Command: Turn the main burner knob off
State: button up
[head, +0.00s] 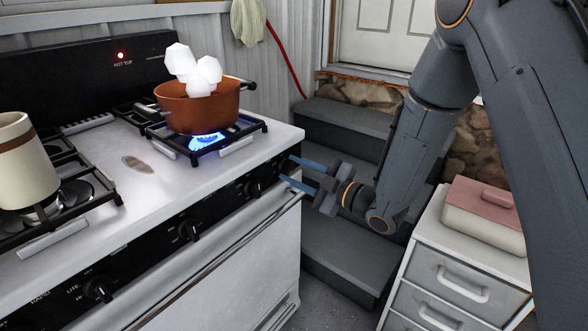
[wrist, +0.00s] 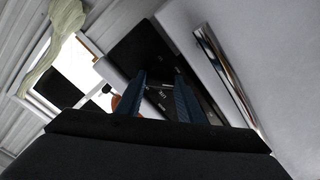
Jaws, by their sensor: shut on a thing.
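The stove's black front panel (head: 142,260) carries several black knobs. One knob (head: 255,188) shows clear just left of my gripper (head: 286,168). My gripper is at the panel's right end, its two blue fingers shut on a dark knob there that is mostly hidden. In the wrist view, the fingers (wrist: 160,72) stand apart against the dark panel, with white lettering between them. A blue flame (head: 206,142) burns under an orange-brown pot (head: 198,112), which holds several white lumps. I cannot read which knob is labelled main burner.
A red light (head: 120,55) glows on the stove's back panel. A cream pot (head: 22,165) stands on the left burner. The oven handle bar (head: 215,262) runs below the knobs. A white drawer cabinet (head: 455,270) with a pink-lidded box (head: 485,212) stands right; grey steps (head: 345,130) lie behind.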

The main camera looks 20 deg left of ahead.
jog(key=m+p, duration=0.2)
jog(key=m, duration=0.5)
jog(key=shift+r, duration=0.1)
jog(key=m+p, duration=0.2)
jog(key=m, duration=0.4)
jog(key=shift+m, duration=0.4)
jog(key=m+p, duration=0.2)
jog(key=m, duration=0.4)
jog(key=shift+w+d, duration=0.1)
jog(key=m+p, duration=0.2)
jog(key=m, duration=0.4)
jog(key=shift+m, duration=0.3)
jog(key=shift+w, duration=0.1)
jog(key=o, duration=0.8)
jog(key=shift+d, duration=0.15)
jog(key=shift+b+v, duration=0.5)
jog(key=shift+v, duration=3.3)
